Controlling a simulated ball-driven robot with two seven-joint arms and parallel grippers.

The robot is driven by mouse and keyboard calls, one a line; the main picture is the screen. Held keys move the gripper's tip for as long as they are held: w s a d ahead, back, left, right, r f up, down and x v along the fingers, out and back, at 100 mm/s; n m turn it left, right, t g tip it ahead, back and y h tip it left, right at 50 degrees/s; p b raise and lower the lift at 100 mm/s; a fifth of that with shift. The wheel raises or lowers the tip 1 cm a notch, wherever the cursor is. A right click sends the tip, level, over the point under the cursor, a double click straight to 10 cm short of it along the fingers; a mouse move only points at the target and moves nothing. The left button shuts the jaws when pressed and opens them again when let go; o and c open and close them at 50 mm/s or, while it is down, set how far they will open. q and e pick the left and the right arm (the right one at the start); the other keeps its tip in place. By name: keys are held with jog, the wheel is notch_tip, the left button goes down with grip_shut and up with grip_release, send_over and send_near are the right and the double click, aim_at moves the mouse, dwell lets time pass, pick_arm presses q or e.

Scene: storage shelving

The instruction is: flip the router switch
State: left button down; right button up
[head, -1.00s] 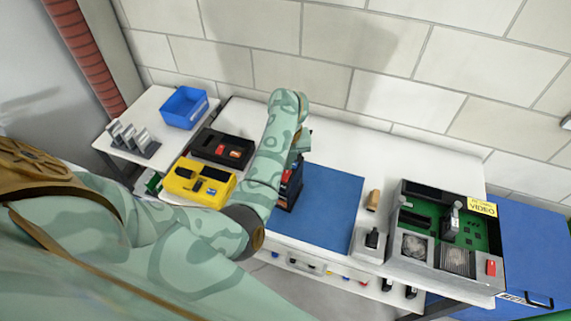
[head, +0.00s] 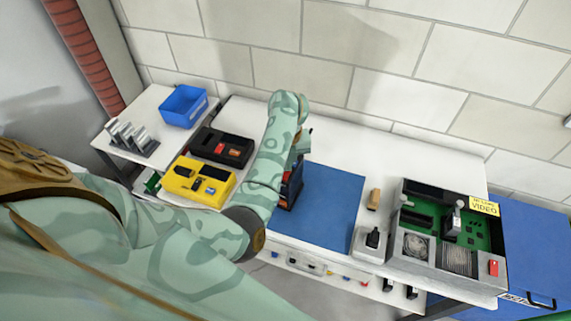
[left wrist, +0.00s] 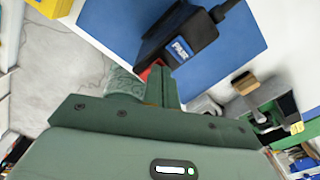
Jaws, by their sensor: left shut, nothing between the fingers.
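The router is a black box (left wrist: 182,45) with a blue, white-lettered label, on the blue mat (left wrist: 110,22) in the left wrist view. A red part (left wrist: 152,70), likely its switch, shows at its near edge. My left gripper (left wrist: 160,84) is shut and empty, its fingertips right by the red part; I cannot tell whether they touch it. In the head view the router (head: 288,192) is partly hidden behind my left arm, at the left edge of the mat. The left fingers are mostly hidden there. My right gripper is not in view.
A yellow box (head: 199,181) and a black tray (head: 222,147) lie left of my arm. A blue bin (head: 183,106) stands on the left side table. Right of the mat are a small grey device (head: 369,243) and an open grey case (head: 484,264) with a green board.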

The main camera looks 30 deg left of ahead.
pick_arm(q)
jog(key=shift+f, duration=0.35)
jog(key=shift+r, duration=0.1)
notch_tip(320, 180, up, 7)
jog(key=p, duration=0.6)
dwell(0.5)
